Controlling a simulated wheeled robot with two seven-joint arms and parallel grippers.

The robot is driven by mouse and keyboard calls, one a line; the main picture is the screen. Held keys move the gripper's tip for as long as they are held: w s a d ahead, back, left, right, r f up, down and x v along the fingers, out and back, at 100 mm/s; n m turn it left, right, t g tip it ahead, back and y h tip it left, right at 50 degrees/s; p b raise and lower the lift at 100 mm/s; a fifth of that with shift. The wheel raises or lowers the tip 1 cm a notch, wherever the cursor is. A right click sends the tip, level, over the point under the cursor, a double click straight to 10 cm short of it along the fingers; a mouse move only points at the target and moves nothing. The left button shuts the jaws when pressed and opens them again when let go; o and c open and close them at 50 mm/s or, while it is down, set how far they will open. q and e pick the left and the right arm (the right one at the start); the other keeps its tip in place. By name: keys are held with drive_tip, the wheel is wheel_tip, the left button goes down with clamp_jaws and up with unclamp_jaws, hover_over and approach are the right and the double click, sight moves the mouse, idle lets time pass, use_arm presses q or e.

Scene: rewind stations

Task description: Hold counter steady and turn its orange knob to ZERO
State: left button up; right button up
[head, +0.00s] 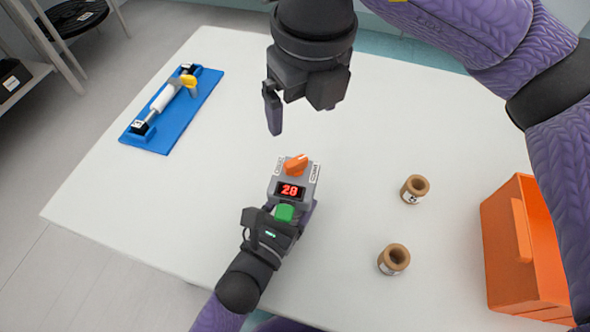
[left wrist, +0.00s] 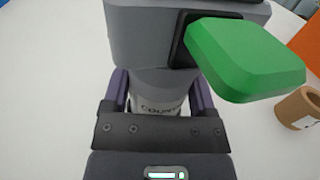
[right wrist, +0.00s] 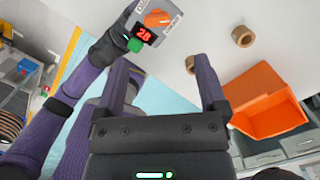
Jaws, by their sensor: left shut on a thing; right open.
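The grey counter (head: 310,187) stands near the middle of the white table, with a red display reading 28 and a green button (head: 284,212) at its near end. Its orange knob (head: 296,165) sits on top at the far end, between two small labels. My left gripper (left wrist: 160,95) is shut on the counter's body below the green button. My right gripper (head: 290,115) is open and empty, above and beyond the knob, apart from it. In the right wrist view the knob (right wrist: 157,18) shows at the top, beyond and left of the open fingers (right wrist: 163,80).
A blue board (head: 172,120) with a white roller and yellow part lies at the table's far left. Two brown spools (head: 414,189) (head: 394,259) stand right of the counter. An orange bin (head: 498,255) is at the right edge. The table left of the counter is clear.

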sight(297, 161)
drive_tip(key=shift+g+h, duration=0.3)
drive_tip(key=shift+g, duration=0.2)
drive_tip(key=f, duration=1.1)
drive_tip(key=shift+w+a+f, duration=0.1)
drive_tip(key=shift+w+a, duration=0.1)
drive_tip(key=shift+a, duration=0.1)
clamp_jaws()
